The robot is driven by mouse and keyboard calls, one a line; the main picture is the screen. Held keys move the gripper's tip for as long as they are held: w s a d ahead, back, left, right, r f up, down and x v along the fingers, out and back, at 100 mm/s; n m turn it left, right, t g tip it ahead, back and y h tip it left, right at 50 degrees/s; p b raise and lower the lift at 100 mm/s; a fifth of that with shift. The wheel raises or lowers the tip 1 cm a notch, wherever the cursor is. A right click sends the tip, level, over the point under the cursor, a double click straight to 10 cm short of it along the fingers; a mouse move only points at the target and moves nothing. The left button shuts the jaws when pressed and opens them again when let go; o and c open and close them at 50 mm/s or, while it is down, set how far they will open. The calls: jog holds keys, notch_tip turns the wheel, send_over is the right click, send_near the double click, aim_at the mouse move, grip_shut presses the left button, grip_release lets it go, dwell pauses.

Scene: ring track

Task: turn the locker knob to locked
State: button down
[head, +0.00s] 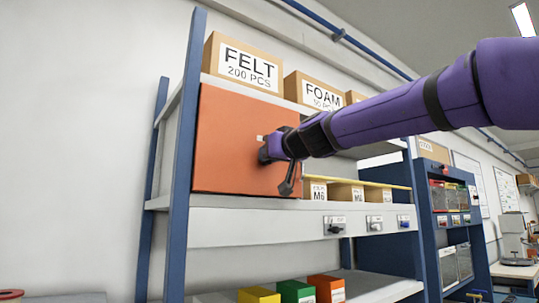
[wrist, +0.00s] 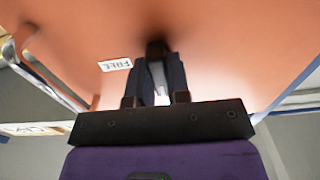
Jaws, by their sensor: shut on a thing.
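The orange locker (head: 228,135) stands on the blue-framed rack, and its flat front fills much of the wrist view (wrist: 230,40). My gripper (head: 266,152) is at the right part of this front. In the wrist view both dark fingers (wrist: 158,75) reach to the front and are shut on the locker knob (wrist: 156,48), a dark piece mostly hidden between them. The head view hides the knob behind the gripper. A small white label (wrist: 115,65) reading FREE, upside down in the wrist view, is beside the knob. The knob's exact angle cannot be told.
Boxes marked FELT (head: 243,66) and FOAM (head: 318,93) stand on the shelf above. Small cartons (head: 345,193) sit right of the locker, near the gripper. The shelf's pale front edge (head: 265,227) runs below. Coloured bins (head: 297,291) are lower down.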

jog(key=c, duration=1.1)
grip_release()
jog(key=v, duration=1)
jog(key=shift+s+d, duration=0.25)
jog(key=shift+s, duration=0.05)
jog(key=s+d+f+m+g+h, duration=0.2)
jog(key=s+d+f, duration=0.5)
jog(key=f, duration=0.6)
jog(key=s+d+f+m+g+h, duration=0.2)
jog(key=s+d+f+g+h, duration=0.2)
jog(key=s+d+f, duration=0.4)
jog(key=s+d+f+m+g+h, duration=0.3)
jog(key=s+d+f, duration=0.5)
jog(key=f, duration=1)
jog(key=shift+s+d+g+h, duration=0.15)
jog(key=shift+s+h, duration=0.1)
jog(key=shift+s, duration=0.45)
jog(key=shift+s+d+g+h, duration=0.15)
jog(key=shift+s+h, duration=0.1)
jog(key=shift+s, duration=0.5)
